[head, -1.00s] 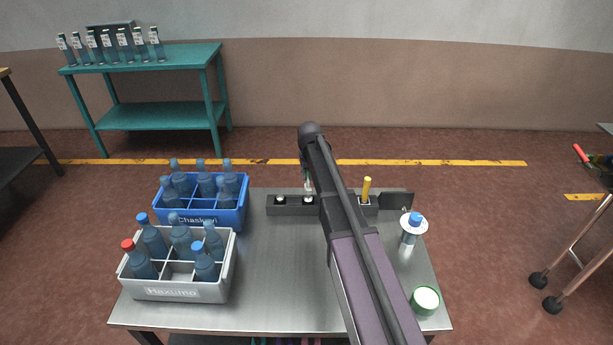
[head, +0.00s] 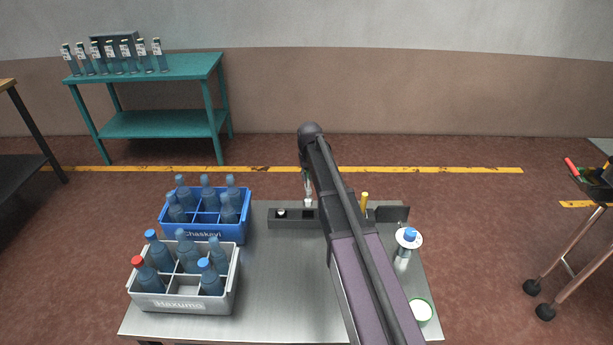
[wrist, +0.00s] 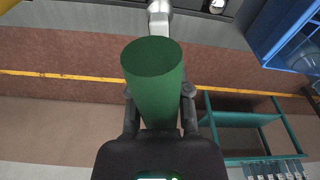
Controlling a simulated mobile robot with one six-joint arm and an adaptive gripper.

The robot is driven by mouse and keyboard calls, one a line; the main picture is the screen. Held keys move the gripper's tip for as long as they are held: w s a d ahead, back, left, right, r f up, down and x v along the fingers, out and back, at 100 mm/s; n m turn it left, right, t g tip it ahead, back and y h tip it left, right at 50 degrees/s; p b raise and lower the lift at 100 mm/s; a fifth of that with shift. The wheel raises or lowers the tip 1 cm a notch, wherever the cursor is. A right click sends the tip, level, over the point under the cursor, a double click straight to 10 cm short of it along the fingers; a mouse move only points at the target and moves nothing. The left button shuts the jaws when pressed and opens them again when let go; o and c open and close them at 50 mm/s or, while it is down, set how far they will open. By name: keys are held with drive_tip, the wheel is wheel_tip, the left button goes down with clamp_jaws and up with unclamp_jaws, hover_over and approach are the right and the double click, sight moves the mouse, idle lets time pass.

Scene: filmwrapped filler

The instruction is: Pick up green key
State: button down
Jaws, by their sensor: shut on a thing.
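The green key (wrist: 153,80) shows in the wrist view as a thick green cylinder with a flat round end facing the camera. My gripper (wrist: 160,100) is shut on it, with one dark finger on each side. The key is apart from the dark rail in that view. In the head view my arm crosses the middle of the table, and I cannot make out the gripper or the green key there.
A dark rail (head: 292,222) with a yellow peg (head: 364,202) lies across the metal table (head: 280,285). A blue crate (head: 205,232) and a grey crate (head: 180,305) of bottles stand left. A blue-capped bottle (head: 403,256) and a green-rimmed round item (head: 422,310) stand right.

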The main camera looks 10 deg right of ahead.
drive_tip(key=shift+r, duration=0.15)
idle(0.5)
wheel_tip(320, 180, up, 5)
drive_tip(key=p, duration=0.5)
drive_tip(key=shift+f, duration=0.2)
drive_tip(key=shift+s, duration=0.15)
